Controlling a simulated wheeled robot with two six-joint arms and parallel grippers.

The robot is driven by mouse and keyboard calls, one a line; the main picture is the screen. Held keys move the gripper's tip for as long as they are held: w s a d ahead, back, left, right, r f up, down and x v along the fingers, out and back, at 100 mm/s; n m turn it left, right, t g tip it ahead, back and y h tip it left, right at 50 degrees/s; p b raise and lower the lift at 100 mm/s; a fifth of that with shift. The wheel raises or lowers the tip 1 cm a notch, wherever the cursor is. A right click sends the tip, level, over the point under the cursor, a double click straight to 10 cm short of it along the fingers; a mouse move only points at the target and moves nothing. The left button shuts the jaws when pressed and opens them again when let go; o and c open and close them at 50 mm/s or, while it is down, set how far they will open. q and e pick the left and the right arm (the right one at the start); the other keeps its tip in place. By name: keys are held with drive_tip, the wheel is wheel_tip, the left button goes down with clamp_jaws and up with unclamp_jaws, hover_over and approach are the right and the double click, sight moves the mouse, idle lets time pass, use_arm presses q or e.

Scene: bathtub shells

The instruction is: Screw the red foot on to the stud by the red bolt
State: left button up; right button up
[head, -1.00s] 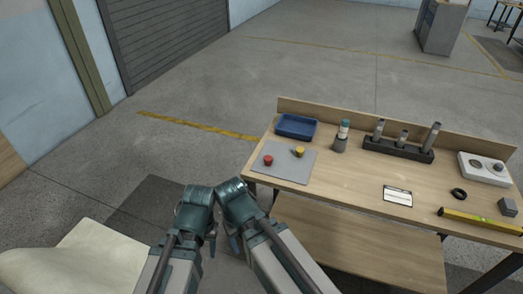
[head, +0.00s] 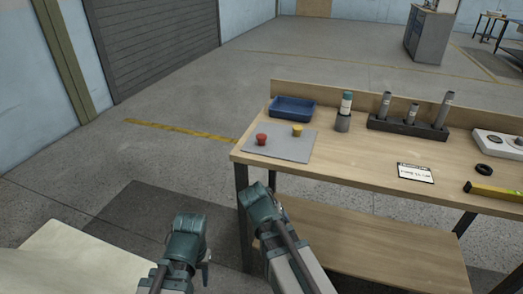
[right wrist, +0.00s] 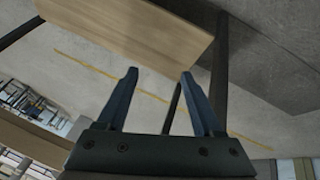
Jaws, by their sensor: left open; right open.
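The red foot (head: 261,139) is a small red piece on a grey mat (head: 280,151) at the left end of the workbench. My left gripper (head: 205,264) is low in front of the bench, partly hidden by my own arm, open and empty. My right gripper shows its two fingers apart, with nothing between them, in the right wrist view (right wrist: 160,78). In the head view it is mostly hidden by its own arm, below the bench's front edge. Both grippers are well away from the red foot. I cannot make out the stud or the red bolt.
A yellow piece (head: 297,130) stands on the mat beside the red one. Behind are a blue tray (head: 292,109), a teal-capped bottle (head: 344,112) and a dark rack (head: 407,127) of tools. A cream surface (head: 75,262) fills the lower left. Floor left of the bench is clear.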

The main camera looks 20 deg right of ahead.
drive_tip(key=w+r+m+t+h, duration=0.2)
drive_tip(key=w+r+t+h, duration=0.15)
drive_tip(key=w+r, duration=0.35)
drive_tip(key=m+t+h, duration=0.1)
drive_tip(key=t, duration=0.6)
approach(260, 142)
drive_tip(key=shift+g, duration=0.25)
drive_tip(key=x, duration=0.4)
drive_tip(key=f+b+x, duration=0.1)
drive_tip(key=x, duration=0.1)
drive_tip(key=shift+w, duration=0.25)
drive_tip(key=shift+r+x, duration=0.2)
drive_tip(key=shift+x, duration=1.2)
drive_tip(key=shift+r+x, duration=0.15)
drive_tip(key=shift+x, duration=1.25)
clamp_jaws()
